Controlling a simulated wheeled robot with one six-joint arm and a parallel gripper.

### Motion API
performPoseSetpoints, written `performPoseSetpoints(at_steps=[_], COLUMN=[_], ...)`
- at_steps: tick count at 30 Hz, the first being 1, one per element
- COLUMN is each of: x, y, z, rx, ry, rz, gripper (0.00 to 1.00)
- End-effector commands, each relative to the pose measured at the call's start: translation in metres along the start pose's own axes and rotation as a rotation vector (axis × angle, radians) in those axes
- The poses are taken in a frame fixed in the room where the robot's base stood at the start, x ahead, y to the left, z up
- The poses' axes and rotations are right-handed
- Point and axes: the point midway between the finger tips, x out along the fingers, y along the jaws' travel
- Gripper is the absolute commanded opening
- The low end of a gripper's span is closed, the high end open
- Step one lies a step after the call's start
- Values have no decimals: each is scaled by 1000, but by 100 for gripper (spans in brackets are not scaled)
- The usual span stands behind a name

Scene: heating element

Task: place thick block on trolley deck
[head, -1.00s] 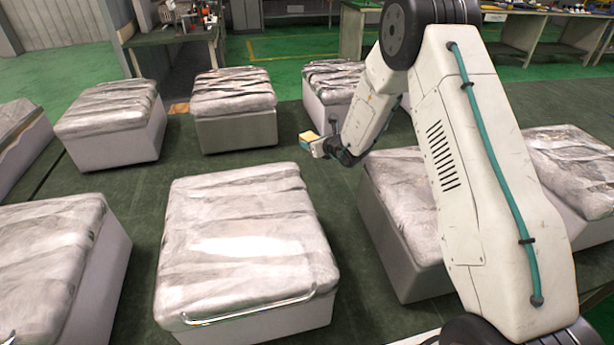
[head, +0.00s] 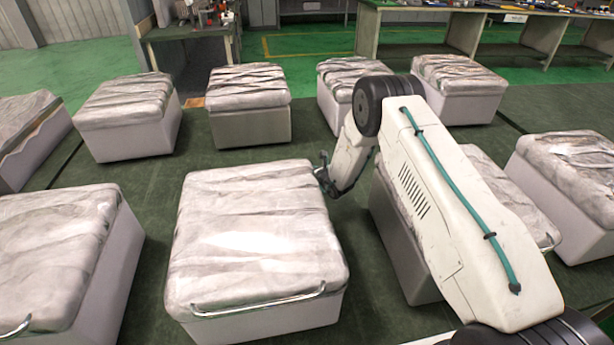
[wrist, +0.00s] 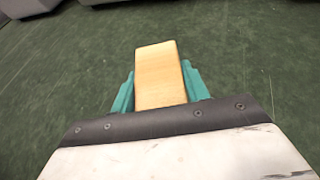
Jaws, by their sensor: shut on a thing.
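The thick block (wrist: 160,82) is pale wood, held between the teal fingers of my gripper (wrist: 158,88) in the wrist view. It is held above the dark green floor. In the head view my gripper (head: 325,175) is beside the right edge of the front middle covered box, in the gap before the box behind my arm. The block cannot be made out in the head view. No thing is clearly recognizable as a trolley deck.
The front middle box (head: 257,230) has a wrinkled grey cover and a metal rail. Similar boxes stand around it, including one at the left (head: 60,255) and one at the back (head: 248,105). Dark green floor (head: 165,190) lies between them. Workbenches (head: 480,35) stand behind.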

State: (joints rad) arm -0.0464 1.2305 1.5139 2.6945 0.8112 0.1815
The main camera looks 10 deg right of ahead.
Motion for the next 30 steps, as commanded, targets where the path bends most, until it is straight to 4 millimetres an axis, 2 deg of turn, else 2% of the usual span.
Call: performPoseSetpoints(at_steps=[3,14,15,17,18,27,30], x=[6,8,8,8,8,7,-2], y=[0,0,0,0,0,0,-1], z=[-16,-20,-21,-20,-20,-18,-17], rx=[1,1,1,1,1,1,2], ry=[1,-1,0,0,0,-1,1], rz=[0,0,0,0,0,0,-1], gripper=[21,21,48,65,67,67,67])
